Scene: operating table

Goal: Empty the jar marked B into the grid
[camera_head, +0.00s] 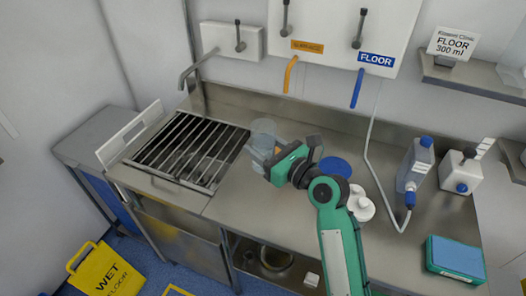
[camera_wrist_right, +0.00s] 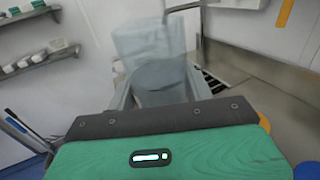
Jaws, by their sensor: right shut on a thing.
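A clear jar (camera_head: 263,132) is in my right gripper (camera_head: 268,164), at the right edge of the dark barred grid (camera_head: 177,152) set in the steel counter. In the right wrist view the jar (camera_wrist_right: 150,45) stands between the two fingers (camera_wrist_right: 163,92), which are shut on it. It looks roughly upright; I cannot tell its exact tilt or its height above the counter. No letter on it can be read, and its contents are unclear. A little of the grid shows behind the right finger in the wrist view. My left gripper is not in view.
A tap (camera_head: 195,66) reaches over the grid's far side. Orange (camera_head: 290,74) and blue (camera_head: 357,89) spouts hang at the back. Right of my arm stand a blue-capped bottle (camera_head: 414,164), a white canister (camera_head: 458,172) and a teal box (camera_head: 455,258). A blue disc (camera_head: 335,167) lies beside my arm.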

